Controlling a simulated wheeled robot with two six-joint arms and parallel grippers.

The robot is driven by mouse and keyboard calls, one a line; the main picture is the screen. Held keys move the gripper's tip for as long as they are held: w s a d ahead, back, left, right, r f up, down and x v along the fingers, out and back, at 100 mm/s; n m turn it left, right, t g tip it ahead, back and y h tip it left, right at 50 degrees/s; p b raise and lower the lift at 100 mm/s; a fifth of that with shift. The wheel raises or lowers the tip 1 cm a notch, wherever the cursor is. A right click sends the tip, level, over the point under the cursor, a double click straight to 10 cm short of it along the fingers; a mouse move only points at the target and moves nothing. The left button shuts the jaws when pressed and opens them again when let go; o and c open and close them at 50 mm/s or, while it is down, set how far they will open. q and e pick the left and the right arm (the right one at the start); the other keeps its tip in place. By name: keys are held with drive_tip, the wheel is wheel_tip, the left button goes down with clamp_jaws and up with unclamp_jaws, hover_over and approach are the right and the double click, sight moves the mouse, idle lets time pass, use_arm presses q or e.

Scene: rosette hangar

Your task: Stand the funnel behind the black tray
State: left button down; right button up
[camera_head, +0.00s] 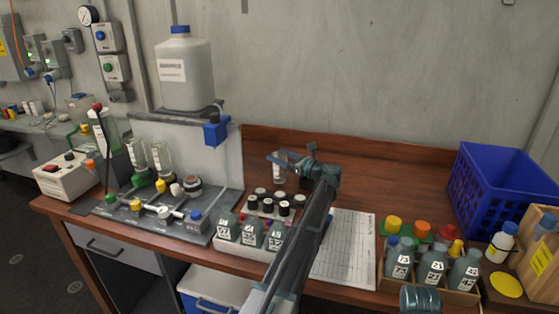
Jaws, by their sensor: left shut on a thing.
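My left gripper (284,160) reaches over the back of the wooden bench, behind the rack of small capped vials. It is shut on a small pale, translucent thing (279,173) with a dark mark. The thing looks upright, but the fingers and arm partly cover it. I cannot tell whether it is the funnel or whether its bottom touches the bench. No other funnel shape stands out. I cannot clearly pick out a black tray; a dark grey panel (120,220) with valves lies at the left.
A pale rack (243,246) of bottles and vials stands before my left gripper. A printed sheet (345,255) lies to its right. A box of bottles (430,288) and a blue crate (500,185) stand at the right. The bench's back right is clear.

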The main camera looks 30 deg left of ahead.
use_arm(q)
drive_tip(key=shift+f, duration=0.15)
unclamp_jaws()
drive_tip(key=shift+d, duration=0.35)
drive_tip(key=s+d, duration=0.2)
drive_tip(key=d, duration=0.9)
drive_tip(key=shift+w+d+r, duration=0.1)
drive_tip(key=shift+r, duration=0.1)
